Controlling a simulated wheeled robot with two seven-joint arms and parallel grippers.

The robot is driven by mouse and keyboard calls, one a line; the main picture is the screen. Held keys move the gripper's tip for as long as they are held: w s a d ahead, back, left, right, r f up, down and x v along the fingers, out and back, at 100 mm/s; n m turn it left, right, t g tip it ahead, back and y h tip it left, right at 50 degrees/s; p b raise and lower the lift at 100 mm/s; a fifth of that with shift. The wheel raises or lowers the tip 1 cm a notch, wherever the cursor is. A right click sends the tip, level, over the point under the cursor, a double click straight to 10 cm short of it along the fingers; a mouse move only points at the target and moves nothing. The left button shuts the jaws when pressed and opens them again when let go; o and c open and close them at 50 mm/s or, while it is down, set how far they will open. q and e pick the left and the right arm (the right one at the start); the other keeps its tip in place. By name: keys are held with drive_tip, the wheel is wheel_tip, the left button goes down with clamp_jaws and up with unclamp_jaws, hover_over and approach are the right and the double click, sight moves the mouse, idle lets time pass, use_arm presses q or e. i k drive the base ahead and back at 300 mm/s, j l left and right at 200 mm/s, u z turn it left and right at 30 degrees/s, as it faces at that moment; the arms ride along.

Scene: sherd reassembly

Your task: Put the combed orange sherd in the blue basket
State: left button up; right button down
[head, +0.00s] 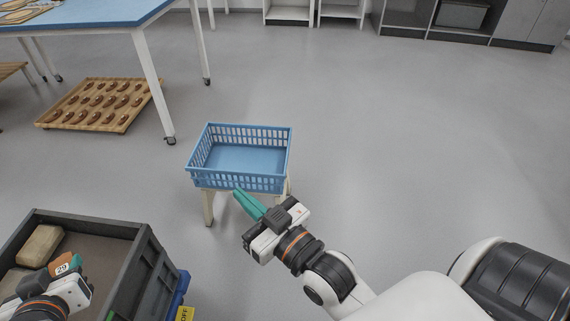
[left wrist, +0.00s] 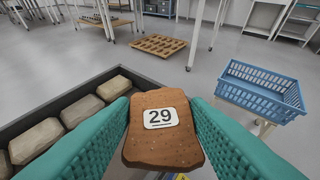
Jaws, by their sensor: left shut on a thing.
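My left gripper (head: 68,266) is shut on an orange-brown sherd (left wrist: 162,144) with a white label reading 29. In the left wrist view the sherd sits between the two teal fingers (left wrist: 164,125); no combing can be made out on the face shown. In the head view the sherd (head: 59,259) is partly hidden, and the gripper is over the grey crate at lower left. The blue basket (head: 243,160) is empty, on a small stand right of and beyond that gripper; it also shows in the left wrist view (left wrist: 262,92). My right gripper (head: 248,203) looks shut and empty, near the basket's front edge.
The dark grey crate (head: 150,262) holds several pale blocks, one of them a tan block (head: 40,246). A wooden tray of brown pieces (head: 103,104) lies on the floor beneath the blue-topped table (head: 85,14). The floor right of the basket is clear.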

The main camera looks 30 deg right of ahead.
sight(270, 169)
drive_tip(key=i+l+z, duration=0.15)
drive_tip(key=z, duration=0.25)
drive_tip(key=i+l+z, duration=0.1)
drive_tip(key=i+z, duration=0.5)
drive_tip(key=z, duration=0.2)
